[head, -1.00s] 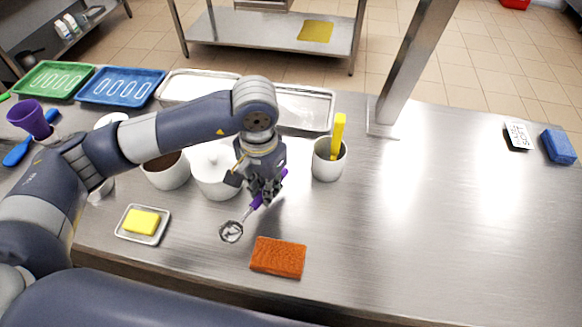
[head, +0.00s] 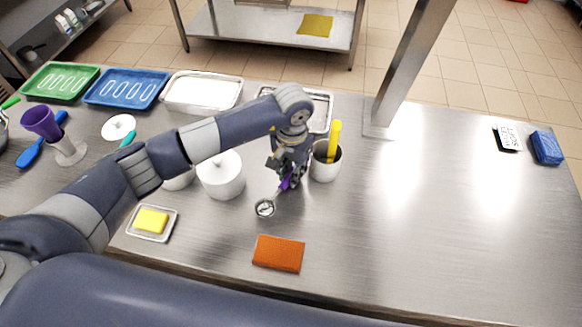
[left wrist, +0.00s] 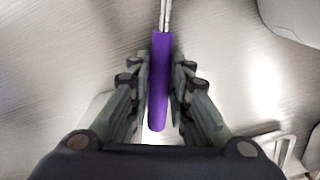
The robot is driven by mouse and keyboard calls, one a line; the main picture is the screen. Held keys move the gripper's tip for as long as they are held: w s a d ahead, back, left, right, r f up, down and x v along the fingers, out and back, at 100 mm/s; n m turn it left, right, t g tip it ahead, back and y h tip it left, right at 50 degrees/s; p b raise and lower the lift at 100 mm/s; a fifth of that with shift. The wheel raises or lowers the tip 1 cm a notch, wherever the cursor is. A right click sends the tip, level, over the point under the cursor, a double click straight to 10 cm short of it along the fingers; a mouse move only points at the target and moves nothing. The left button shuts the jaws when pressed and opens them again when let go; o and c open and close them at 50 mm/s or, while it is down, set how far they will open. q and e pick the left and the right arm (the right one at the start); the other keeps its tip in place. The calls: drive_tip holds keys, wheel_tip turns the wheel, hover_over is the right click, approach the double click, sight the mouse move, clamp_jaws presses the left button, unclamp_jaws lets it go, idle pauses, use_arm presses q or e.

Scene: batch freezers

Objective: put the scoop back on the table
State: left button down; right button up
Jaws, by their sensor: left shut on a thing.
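The scoop has a purple handle (left wrist: 158,85) and a round metal head (head: 265,208). My left gripper (head: 290,180) is shut on the purple handle, with one finger on each side of it in the left wrist view (left wrist: 160,90). The scoop's head points toward the front of the metal table (head: 420,220). I cannot tell for certain whether the head touches the table top. My right gripper is in neither view.
An orange sponge (head: 278,253) lies in front. A post (head: 408,70) rises behind; the table's right side is mostly clear.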

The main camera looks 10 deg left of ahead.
use_arm(q)
drive_tip(key=shift+f, duration=0.15)
drive_tip(key=shift+f+b, duration=0.2)
drive_tip(key=shift+b, duration=0.1)
drive_tip(key=c, duration=1.5)
unclamp_jaws()
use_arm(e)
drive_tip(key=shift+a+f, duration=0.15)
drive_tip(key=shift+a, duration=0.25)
use_arm(q)
drive_tip(key=shift+r, duration=0.15)
